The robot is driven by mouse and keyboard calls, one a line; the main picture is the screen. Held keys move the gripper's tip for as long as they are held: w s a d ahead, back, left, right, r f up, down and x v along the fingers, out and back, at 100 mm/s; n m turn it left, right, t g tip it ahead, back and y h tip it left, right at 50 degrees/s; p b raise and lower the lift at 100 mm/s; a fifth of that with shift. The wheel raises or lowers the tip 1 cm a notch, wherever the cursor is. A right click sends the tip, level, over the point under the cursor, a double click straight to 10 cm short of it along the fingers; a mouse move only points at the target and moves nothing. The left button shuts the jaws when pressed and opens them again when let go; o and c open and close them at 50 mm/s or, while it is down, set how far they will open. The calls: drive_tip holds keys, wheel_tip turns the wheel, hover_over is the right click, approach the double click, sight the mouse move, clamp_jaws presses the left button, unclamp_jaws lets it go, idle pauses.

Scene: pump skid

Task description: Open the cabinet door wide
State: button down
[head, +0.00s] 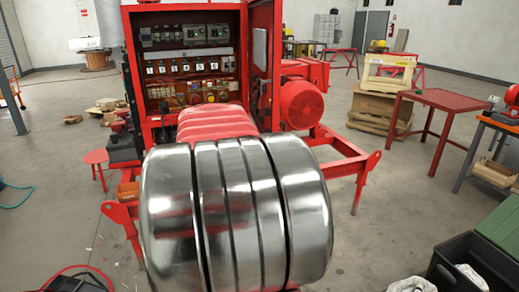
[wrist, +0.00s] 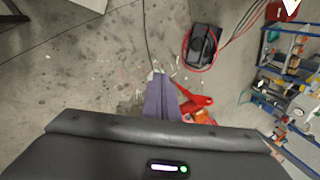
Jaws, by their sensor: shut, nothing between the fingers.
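The red cabinet (head: 148,75) stands at the back of the skid in the head view, its front uncovered. Switches, breakers and small labelled modules show inside. Its red door (head: 263,92) stands swung out at the right side, seen steeply from its inner face, with a grey panel on it. My gripper (wrist: 158,76) shows only in the wrist view. Its purple-grey fingers are together and empty, over the concrete floor and apart from the door. The door and cabinet do not show in the wrist view. The door's outer face and handle are hidden.
A large shiny banded drum (head: 235,215) fills the foreground and hides part of the red skid frame (head: 345,166). A red motor (head: 302,104) is right of the door. A red table (head: 445,100) stands farther right. A dark tool case (wrist: 203,45) lies on the floor.

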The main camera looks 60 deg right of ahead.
drive_tip(key=s+a+r+n, duration=0.15)
drive_tip(key=a+n, duration=0.55)
drive_tip(key=a, duration=1.2)
drive_tip(key=s+a+f+n, duration=0.1)
drive_tip(key=s+a+n, duration=0.3)
drive_tip(key=a, duration=0.2)
drive_tip(key=s+a+f+n+t+h, duration=0.1)
drive_tip(key=s+a+n, duration=0.2)
drive_tip(key=a, duration=0.4)
drive_tip(key=shift+s+f+n, duration=0.3)
drive_tip(key=shift+s+n, duration=0.1)
drive_tip(key=shift+s, duration=0.25)
drive_tip(key=shift+w, duration=0.1)
